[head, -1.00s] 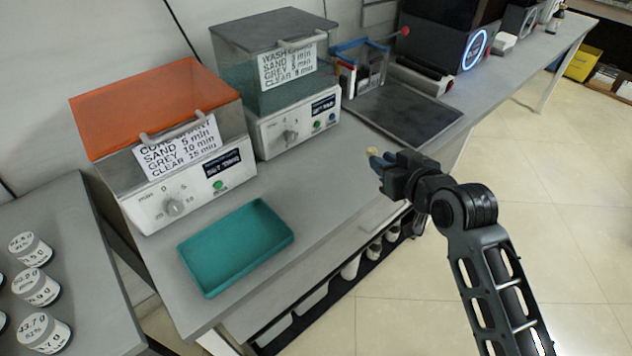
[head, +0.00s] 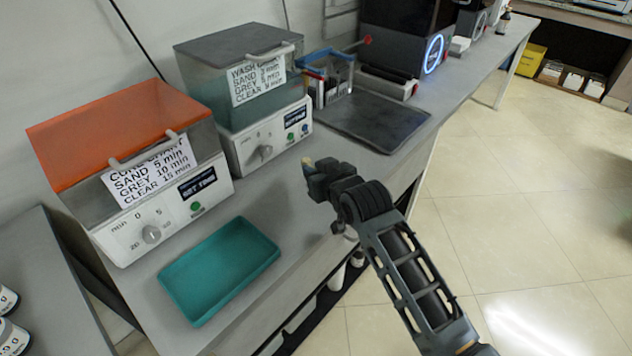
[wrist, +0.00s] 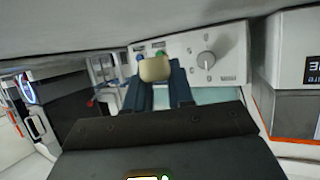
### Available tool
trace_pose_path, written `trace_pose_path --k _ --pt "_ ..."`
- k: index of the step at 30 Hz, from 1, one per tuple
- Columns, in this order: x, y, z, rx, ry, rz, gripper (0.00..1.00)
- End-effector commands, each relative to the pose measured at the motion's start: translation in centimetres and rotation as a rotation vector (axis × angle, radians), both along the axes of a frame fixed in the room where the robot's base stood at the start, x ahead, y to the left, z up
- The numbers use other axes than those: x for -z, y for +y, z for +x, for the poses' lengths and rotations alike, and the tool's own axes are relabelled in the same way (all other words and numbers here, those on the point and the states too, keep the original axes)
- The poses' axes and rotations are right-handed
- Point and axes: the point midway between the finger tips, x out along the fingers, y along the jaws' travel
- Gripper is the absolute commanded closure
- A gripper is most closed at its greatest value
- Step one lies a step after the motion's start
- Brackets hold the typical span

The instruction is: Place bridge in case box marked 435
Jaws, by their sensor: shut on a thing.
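My gripper (head: 312,168) is shut on a small pale-yellow piece, which I take to be the bridge (wrist: 155,68). In the wrist view the piece sits between the two blue-grey fingertips. In the head view only a small yellowish tip of it shows at the end of the fingers. The gripper is held above the grey bench, right of the teal tray and apart from it. No case box marked 435 can be made out in these views.
The teal tray (head: 221,268) is empty on the bench (head: 285,210). Behind it stand an orange-lidded curing unit (head: 150,185) and a grey-lidded wash unit (head: 262,140). A dark mat (head: 375,118) lies farther back. Labelled jars (head: 8,335) stand at lower left. Open floor is at right.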

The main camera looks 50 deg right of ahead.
Motion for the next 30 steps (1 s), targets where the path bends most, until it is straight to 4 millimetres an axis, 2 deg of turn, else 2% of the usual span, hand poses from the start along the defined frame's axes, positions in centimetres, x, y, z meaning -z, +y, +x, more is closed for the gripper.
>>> trace_pose_path --k 7,20,21,28,30 --pt "3.3 0.0 -0.1 0.0 0.003 0.001 1.0" --pt "4.0 0.0 -0.1 0.0 0.001 0.0 1.0" --pt "3.9 0.0 -0.1 0.0 0.001 0.0 0.74" --pt "3.9 0.0 -0.1 0.0 0.001 0.0 0.52" --pt "3.9 0.0 -0.1 0.0 0.001 0.0 0.52"
